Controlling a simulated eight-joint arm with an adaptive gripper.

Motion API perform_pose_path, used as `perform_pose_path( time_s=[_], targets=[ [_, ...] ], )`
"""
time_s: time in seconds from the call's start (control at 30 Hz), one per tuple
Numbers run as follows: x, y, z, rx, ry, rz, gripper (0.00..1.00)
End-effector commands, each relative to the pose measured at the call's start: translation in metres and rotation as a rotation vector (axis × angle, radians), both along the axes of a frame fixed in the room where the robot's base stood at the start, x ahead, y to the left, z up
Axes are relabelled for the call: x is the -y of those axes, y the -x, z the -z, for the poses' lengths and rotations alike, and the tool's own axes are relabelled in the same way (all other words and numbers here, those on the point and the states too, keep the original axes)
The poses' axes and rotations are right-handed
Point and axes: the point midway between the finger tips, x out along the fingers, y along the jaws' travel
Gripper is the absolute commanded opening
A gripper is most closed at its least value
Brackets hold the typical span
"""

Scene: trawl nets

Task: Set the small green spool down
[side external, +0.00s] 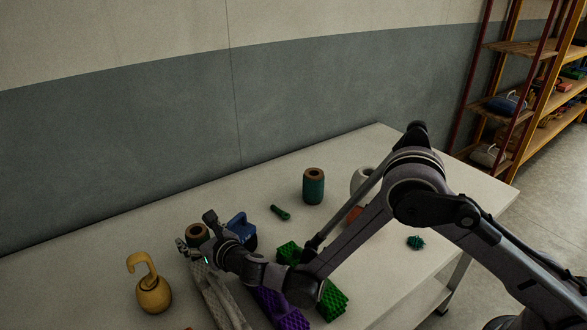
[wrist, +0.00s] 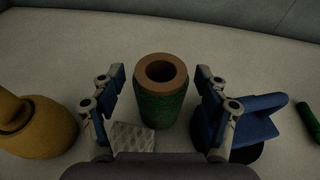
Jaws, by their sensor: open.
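The small green spool (wrist: 157,105), with a brown rim and a hollow top, stands upright on the table (side external: 100,253). In the wrist view it is between the two spread fingers of my gripper (wrist: 160,78), with a gap on each side. My gripper is open and holds nothing. In the side external view the spool's brown top (side external: 197,231) shows at my gripper (side external: 196,234), and its lower part is mostly hidden. A taller teal-green spool (side external: 313,187) stands upright farther back on the table.
A yellow hooked float (side external: 153,295) stands left of my gripper; a blue object (side external: 241,228) sits close on its right. Grey netting (side external: 215,295) lies below it, with purple (side external: 283,310) and green netting (side external: 333,299) to the right. A small green piece (side external: 281,212) lies behind.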

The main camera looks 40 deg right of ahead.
Motion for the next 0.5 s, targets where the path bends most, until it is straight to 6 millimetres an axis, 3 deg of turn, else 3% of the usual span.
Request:
perform_pose_path(
  time_s=[0.3,0.5],
  targets=[
    [-0.007,-0.038,0.012,0.0,0.0,0.001,0.74],
    [-0.009,-0.045,0.014,0.0,0.0,0.0,0.74]
  ],
)
